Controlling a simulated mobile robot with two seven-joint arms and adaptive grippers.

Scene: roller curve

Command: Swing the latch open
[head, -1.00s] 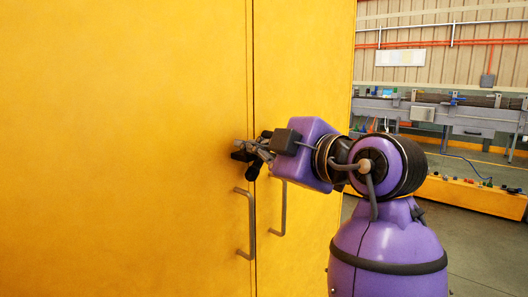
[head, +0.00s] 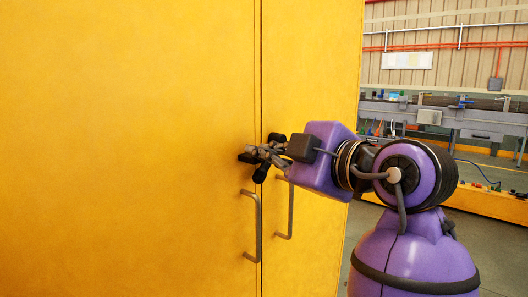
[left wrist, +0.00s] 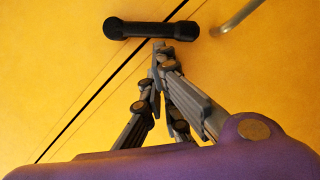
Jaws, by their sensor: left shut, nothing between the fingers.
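A black bar latch (left wrist: 150,30) with thicker ends lies across the seam between two yellow cabinet doors in the left wrist view. In the head view, dark parts show around my fingertips; I cannot clearly separate latch from fingers there. My left gripper (head: 262,153) is in front of the seam, above the door handles. In the left wrist view, its fingers (left wrist: 160,48) converge to a shut tip just beside the latch's middle. Nothing shows between them, and I cannot tell if they touch the latch. My right gripper is not in view.
Two grey bar handles, the left door's (head: 256,228) and the right door's (head: 289,210), stand out below my gripper. The cabinet's right edge is behind my purple arm. A workbench (head: 460,118) and a low yellow block (head: 490,197) stand farther back at right.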

